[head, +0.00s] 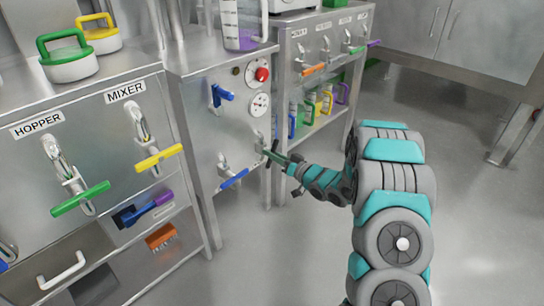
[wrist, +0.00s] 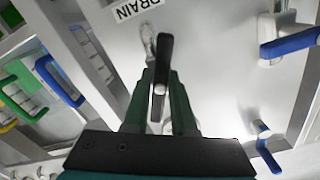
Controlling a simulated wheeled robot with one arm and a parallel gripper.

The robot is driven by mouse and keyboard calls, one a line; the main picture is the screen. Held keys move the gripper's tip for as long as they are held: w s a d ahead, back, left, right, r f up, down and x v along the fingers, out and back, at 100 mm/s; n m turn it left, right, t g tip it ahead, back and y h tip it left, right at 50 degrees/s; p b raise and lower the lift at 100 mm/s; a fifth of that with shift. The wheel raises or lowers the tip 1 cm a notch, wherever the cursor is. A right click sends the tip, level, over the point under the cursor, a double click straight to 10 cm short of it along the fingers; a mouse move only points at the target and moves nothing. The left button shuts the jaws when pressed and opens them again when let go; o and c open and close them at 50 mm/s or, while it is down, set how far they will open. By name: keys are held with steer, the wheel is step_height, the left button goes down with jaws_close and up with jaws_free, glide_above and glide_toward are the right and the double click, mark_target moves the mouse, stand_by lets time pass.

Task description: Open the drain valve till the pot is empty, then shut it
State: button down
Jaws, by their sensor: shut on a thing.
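The drain valve's black handle (wrist: 165,60) sits between the fingers of my gripper (wrist: 160,98) in the wrist view, below the DRAIN label (wrist: 136,8). My gripper is shut on this handle. The handle looks upright in that view, and its silver valve stem (wrist: 148,38) shows beside it. In the head view my gripper (head: 271,154) is at the lower right of the middle steel panel, and its fingers partly hide the valve. A clear graduated pot (head: 244,26) stands on top of that cabinet with purple liquid in it; its top is cut off.
The middle panel has a blue lever (head: 221,95), a red knob (head: 262,74), a gauge (head: 260,104) and a blue-handled valve (head: 234,178) close left of my gripper. HOPPER and MIXER valves with green (head: 80,198) and yellow (head: 158,157) handles are at left. The floor at right is clear.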

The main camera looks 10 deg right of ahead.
steer(key=n+b, duration=0.2)
steer(key=n, duration=0.3)
steer(key=shift+f, duration=0.1)
stand_by(0.5)
steer(key=c, duration=0.7)
jaws_free()
steer(key=shift+d, duration=0.1)
steer(key=shift+v, duration=3.85)
